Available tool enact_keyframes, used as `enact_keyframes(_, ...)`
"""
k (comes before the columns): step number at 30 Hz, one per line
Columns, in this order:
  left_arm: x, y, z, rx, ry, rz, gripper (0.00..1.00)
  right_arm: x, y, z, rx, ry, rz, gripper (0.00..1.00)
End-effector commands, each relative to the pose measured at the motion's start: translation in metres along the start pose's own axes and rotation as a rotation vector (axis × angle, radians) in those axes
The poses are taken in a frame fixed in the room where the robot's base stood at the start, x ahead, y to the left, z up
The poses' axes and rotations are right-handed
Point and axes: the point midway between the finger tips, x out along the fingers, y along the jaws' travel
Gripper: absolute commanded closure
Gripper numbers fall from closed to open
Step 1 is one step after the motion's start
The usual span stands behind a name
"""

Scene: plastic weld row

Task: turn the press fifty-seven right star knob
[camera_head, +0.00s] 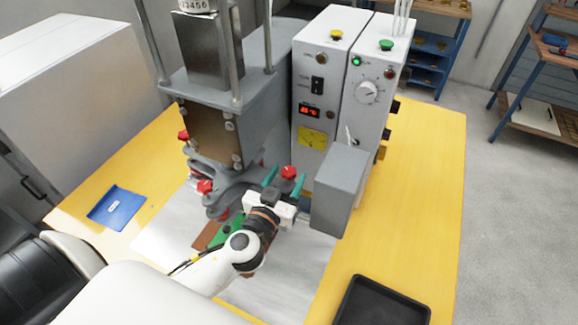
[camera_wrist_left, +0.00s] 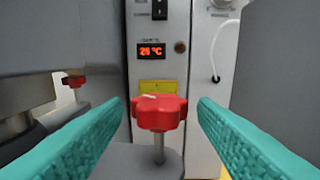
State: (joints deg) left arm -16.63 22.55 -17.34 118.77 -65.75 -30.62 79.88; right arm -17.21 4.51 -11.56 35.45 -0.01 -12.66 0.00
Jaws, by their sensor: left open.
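The right star knob (camera_head: 289,172) is red and lobed, on the right side of the grey press (camera_head: 215,100). In the left wrist view the knob (camera_wrist_left: 159,112) stands upright on a metal stem, a pale mark on its top. My left gripper (camera_head: 284,181) is open, with one teal finger on each side of the knob. In the left wrist view gaps show between the knob and both fingers, and neither seems to touch it. My right gripper is not in view.
Other red knobs (camera_head: 204,186) sit on the press's left side. A grey box (camera_head: 339,190) stands close right of my gripper. Behind it is the control cabinet (camera_head: 312,90). A black tray (camera_head: 382,303) and a blue folder-like item (camera_head: 116,208) lie on the yellow table (camera_head: 428,170).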

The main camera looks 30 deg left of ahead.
Motion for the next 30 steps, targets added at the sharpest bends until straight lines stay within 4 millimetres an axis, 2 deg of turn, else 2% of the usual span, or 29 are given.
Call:
enact_keyframes(2,0.009,0.000,0.002,0.002,-0.001,0.000,0.47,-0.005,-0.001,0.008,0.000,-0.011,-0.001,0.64)
enact_keyframes(5,0.014,0.000,0.001,0.002,-0.001,0.000,0.47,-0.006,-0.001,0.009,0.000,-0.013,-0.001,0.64)
enact_keyframes(14,0.016,0.000,-0.001,0.001,0.000,0.000,0.47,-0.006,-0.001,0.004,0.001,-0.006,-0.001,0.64)
enact_keyframes(22,0.015,0.000,0.000,0.001,0.000,0.001,0.90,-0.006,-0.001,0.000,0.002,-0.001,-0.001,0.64)
enact_keyframes(30,0.015,0.001,-0.001,0.003,-0.001,-0.035,0.90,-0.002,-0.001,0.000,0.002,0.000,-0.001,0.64)
